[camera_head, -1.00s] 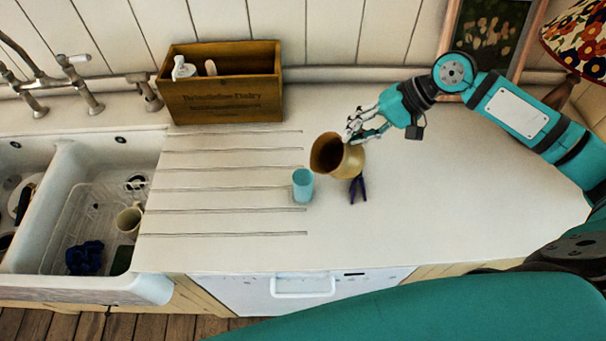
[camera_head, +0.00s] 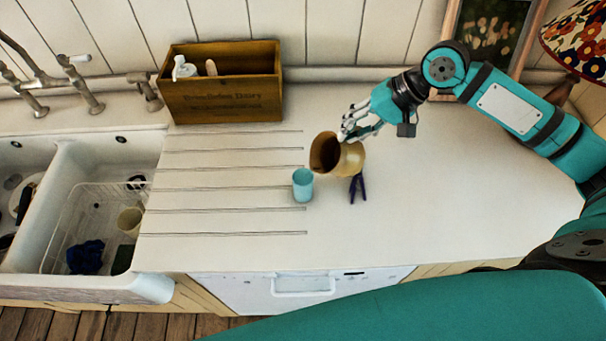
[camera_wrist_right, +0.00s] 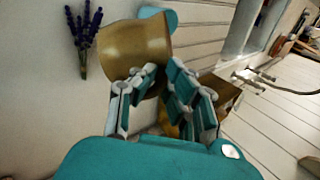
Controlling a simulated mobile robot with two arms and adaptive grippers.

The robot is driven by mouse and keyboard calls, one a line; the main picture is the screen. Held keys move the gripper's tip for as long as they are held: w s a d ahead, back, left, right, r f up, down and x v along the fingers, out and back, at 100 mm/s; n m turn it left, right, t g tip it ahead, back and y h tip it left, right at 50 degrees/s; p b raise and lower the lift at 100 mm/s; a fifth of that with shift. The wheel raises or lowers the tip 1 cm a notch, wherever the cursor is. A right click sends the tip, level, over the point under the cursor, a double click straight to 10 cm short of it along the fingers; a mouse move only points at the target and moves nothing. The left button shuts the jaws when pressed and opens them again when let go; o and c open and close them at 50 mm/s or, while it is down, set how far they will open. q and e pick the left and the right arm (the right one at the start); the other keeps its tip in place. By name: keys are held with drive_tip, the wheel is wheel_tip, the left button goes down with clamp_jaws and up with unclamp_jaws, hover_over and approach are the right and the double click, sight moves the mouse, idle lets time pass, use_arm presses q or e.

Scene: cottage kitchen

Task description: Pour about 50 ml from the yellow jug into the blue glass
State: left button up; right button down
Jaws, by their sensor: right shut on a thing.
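The yellow jug (camera_head: 350,159) is held tilted above the counter, its dark open mouth facing left toward the blue glass. The blue glass (camera_head: 303,186) stands upright on the counter just below and left of the jug's mouth. My right gripper (camera_head: 350,132) is shut on the jug from behind. In the right wrist view the fingers (camera_wrist_right: 162,100) close around the jug (camera_wrist_right: 135,48), and part of the blue glass (camera_wrist_right: 160,14) shows beyond it. No liquid stream is visible, and the jug's contents cannot be made out. My left gripper is not in view.
A lavender sprig (camera_head: 357,188) lies beside the jug. A wooden box (camera_head: 222,103) with bottles stands at the back left. The sink (camera_head: 60,170) with a dish rack is at the left, and a patterned lamp (camera_head: 580,40) at the far right. The right counter is clear.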

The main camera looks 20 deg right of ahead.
sight(360, 142)
drive_tip(key=shift+a+r+h, duration=0.75)
drive_tip(key=shift+a+h, duration=0.15)
drive_tip(key=shift+h, duration=0.2)
idle(1.9)
drive_tip(key=d+f+y, duration=0.1)
drive_tip(key=f+y, duration=0.1)
drive_tip(key=d+f+y+b, duration=0.1)
drive_tip(key=d+y, duration=0.1)
drive_tip(key=shift+d+f+m, duration=0.1)
drive_tip(key=shift+f+m, duration=0.2)
drive_tip(key=shift+f, duration=0.05)
drive_tip(key=shift+d+y, duration=0.2)
drive_tip(key=shift+y, duration=0.1)
drive_tip(key=shift+d+f+b, duration=0.15)
drive_tip(key=shift+f+b, duration=0.15)
drive_tip(key=shift+b, duration=0.1)
drive_tip(key=d+f+y+b, duration=0.2)
drive_tip(key=d, duration=0.1)
drive_tip(key=shift+w+y+b, duration=0.2)
drive_tip(key=shift+y+b, duration=0.1)
drive_tip(key=shift+y, duration=0.1)
